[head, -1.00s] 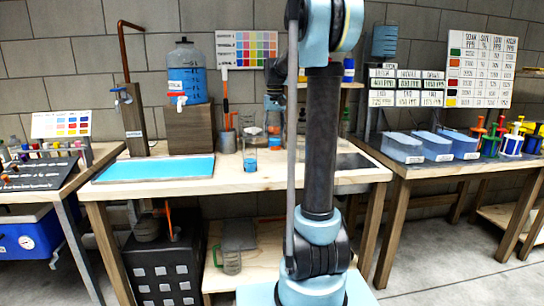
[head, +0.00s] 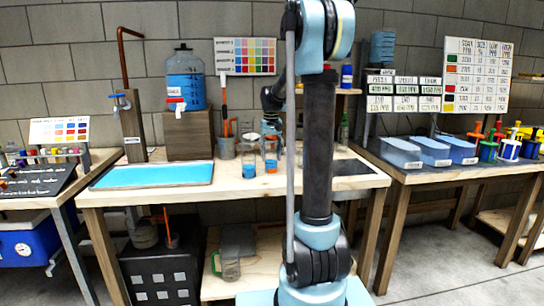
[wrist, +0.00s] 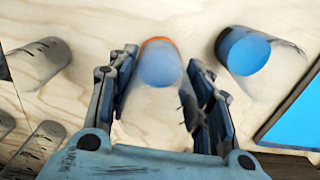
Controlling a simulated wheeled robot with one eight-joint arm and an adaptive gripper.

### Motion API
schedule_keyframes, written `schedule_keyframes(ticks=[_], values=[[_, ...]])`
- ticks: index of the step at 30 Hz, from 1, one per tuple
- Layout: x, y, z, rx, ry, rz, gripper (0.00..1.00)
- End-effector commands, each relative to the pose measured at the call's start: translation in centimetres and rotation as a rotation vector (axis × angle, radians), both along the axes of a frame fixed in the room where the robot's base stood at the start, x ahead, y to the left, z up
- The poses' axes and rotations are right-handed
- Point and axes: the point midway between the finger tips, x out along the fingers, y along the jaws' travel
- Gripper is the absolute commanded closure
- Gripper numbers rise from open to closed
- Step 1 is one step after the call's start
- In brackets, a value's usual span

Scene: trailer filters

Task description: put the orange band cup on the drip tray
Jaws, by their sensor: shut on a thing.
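The orange band cup (head: 271,164) is clear, with an orange band and bluish contents. It is at the bench's middle in the head view, right of another cup with blue liquid (head: 249,170). My gripper (head: 270,133) is above it, fingers pointing down. In the wrist view the cup (wrist: 158,68) sits between the two fingers of my gripper (wrist: 160,88), which is shut on it. I cannot tell whether its base touches the bench. The drip tray (head: 155,176), blue with a grey rim, lies left on the bench; its corner shows in the wrist view (wrist: 297,118).
The blue liquid cup (wrist: 245,50) stands close beside my gripper, on the tray side. Other clear vessels (wrist: 38,62) stand on the opposite side. A water jug (head: 186,80) on a wooden block (head: 189,134) and a copper pipe (head: 122,60) stand behind the tray. The tray surface is clear.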

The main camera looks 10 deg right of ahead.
Motion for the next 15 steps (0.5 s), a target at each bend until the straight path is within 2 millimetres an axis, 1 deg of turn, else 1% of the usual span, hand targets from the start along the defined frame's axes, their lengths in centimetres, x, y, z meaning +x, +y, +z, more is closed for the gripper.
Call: schedule_keyframes(ticks=[2, 3, 5, 15], values=[[0.01, -0.01, -0.15, 0.000, 0.000, 0.000, 0.80], [0.01, -0.01, -0.15, 0.000, 0.000, 0.000, 0.47], [0.01, -0.02, -0.14, 0.000, 0.000, 0.000, 0.34], [0.01, -0.07, -0.10, 0.000, 0.000, -0.001, 0.34]])
